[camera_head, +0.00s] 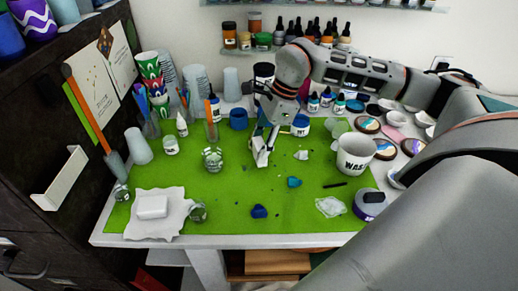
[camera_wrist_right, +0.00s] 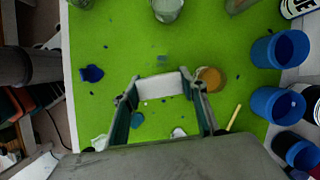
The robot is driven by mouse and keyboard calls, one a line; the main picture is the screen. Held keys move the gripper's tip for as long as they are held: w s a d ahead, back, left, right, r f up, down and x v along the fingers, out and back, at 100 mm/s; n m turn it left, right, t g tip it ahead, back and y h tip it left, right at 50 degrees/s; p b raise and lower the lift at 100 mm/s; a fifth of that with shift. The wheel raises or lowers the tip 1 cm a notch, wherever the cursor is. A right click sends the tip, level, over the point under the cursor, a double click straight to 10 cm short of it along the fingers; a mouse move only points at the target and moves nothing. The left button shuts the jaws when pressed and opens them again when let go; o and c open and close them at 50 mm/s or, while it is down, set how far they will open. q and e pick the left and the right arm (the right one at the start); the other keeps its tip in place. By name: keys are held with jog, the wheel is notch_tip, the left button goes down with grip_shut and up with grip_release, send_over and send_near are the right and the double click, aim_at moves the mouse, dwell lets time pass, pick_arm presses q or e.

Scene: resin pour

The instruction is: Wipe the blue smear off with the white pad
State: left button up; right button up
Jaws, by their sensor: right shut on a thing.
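My right gripper (camera_head: 262,146) is shut on the white pad (camera_head: 260,157), low over the middle of the green mat (camera_head: 190,218). In the right wrist view the pad (camera_wrist_right: 162,85) spans the gap between the two fingers (camera_wrist_right: 158,92). A small faint blue smear (camera_wrist_right: 162,58) lies on the mat just beyond the pad in that view, apart from it. I cannot make the smear out clearly in the head view. Whether the pad touches the mat is hard to tell. My left gripper is not in view.
A dark blue blob (camera_head: 259,212) and a teal blob (camera_head: 294,182) lie on the mat. A glass jar (camera_head: 212,158) stands left of the gripper. A white cup (camera_head: 354,154) stands at right; a white block (camera_head: 152,205) lies on crumpled paper at front left. Blue cups (camera_wrist_right: 282,49) stand behind.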

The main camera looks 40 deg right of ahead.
aim_at(254, 144)
jog(key=shift+r+p, duration=0.3)
jog(key=shift+r, duration=0.7)
notch_tip(254, 144, up, 2)
jog(key=shift+r+p, duration=0.1)
jog(key=shift+p, duration=0.6)
jog(key=shift+r, duration=0.4)
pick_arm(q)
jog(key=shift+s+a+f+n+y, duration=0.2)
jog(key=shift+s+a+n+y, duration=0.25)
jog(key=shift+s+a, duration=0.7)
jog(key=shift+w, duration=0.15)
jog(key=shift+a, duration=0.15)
pick_arm(e)
jog(key=shift+r, duration=0.1)
